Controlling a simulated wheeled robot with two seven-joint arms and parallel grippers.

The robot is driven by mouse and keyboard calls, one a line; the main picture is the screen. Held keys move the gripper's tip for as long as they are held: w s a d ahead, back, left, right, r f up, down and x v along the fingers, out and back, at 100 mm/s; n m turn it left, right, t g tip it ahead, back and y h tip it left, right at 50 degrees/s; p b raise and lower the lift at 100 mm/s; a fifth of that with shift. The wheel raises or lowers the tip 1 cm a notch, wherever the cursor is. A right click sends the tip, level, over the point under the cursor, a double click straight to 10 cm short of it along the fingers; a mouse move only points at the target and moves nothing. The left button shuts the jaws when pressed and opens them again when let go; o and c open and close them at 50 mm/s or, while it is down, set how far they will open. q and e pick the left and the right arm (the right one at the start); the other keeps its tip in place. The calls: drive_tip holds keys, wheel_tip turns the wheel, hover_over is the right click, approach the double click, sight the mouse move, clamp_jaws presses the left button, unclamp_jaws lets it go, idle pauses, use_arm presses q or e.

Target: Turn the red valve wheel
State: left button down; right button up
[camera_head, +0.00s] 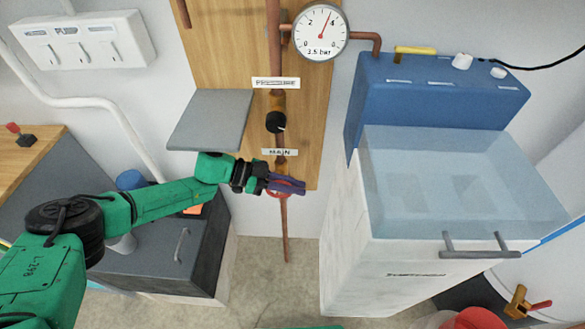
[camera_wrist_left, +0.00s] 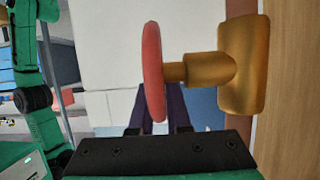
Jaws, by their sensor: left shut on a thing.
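The red valve wheel (camera_head: 274,189) sits on the copper pipe just below the MAIN label, mostly hidden behind my left gripper (camera_head: 287,185) in the head view. In the left wrist view the wheel (camera_wrist_left: 152,70) shows edge-on, on a brass stem and valve body (camera_wrist_left: 243,65) beside the wooden board. My left gripper (camera_wrist_left: 163,112) is shut on the wheel's rim, with its dark purple fingers on either side of the rim. My right gripper is not in view.
A pressure gauge (camera_head: 320,31) reading about 3.5 bar and a black knob (camera_head: 276,122) are higher on the pipework. A grey shelf (camera_head: 211,119) juts out left of the pipe. A white cabinet with a translucent top (camera_head: 455,180) stands to the right, a dark drawer cabinet (camera_head: 165,245) below left.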

use_arm(q)
drive_tip(key=shift+f+y+p, duration=0.3)
drive_tip(key=shift+y+p, duration=0.3)
drive_tip(key=shift+y, duration=0.2)
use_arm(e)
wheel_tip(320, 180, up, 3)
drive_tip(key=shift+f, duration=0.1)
use_arm(q)
drive_tip(key=c, duration=0.9)
unclamp_jaws()
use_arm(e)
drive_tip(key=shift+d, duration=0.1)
